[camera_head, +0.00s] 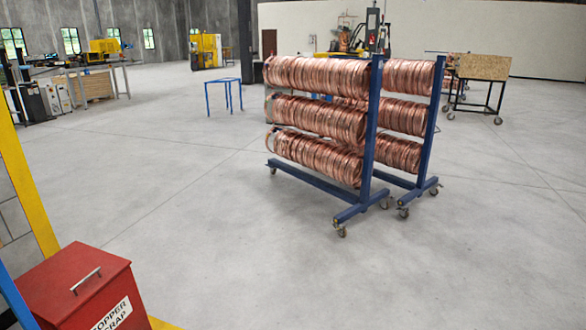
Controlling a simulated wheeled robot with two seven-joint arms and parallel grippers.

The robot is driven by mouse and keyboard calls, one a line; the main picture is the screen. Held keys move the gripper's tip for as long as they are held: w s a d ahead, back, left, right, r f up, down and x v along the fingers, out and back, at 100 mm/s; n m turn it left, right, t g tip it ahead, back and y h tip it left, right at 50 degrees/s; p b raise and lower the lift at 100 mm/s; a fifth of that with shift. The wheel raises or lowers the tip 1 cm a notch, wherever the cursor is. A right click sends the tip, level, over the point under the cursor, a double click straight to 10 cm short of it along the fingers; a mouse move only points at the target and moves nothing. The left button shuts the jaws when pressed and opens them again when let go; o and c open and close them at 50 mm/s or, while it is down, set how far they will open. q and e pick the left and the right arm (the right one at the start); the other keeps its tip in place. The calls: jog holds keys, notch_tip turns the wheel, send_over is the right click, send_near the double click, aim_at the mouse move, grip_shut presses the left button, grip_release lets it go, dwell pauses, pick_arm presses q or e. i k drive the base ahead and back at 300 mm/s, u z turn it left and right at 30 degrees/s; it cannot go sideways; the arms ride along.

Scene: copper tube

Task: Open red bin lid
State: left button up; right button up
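The red bin (113,312) stands at the bottom left of the head view, cut off by the lower edge. A white label on its front reads "COPPER SCRAP", partly cut off. Its red lid (50,281) lies flat and looks shut. A silver bar handle (86,279) sits on top of the lid. Neither of my grippers shows in this view.
Blue wheeled racks (372,140) hung with copper coils (315,120) stand right of centre. A yellow post (24,178) and a blue bar (14,298) rise at the left by the bin. The grey floor (230,240) between bin and racks is clear.

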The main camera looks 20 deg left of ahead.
aim_at(53, 289)
jog(key=u, duration=1.15)
jog(key=i, duration=1.05)
jog(key=u, duration=1.1)
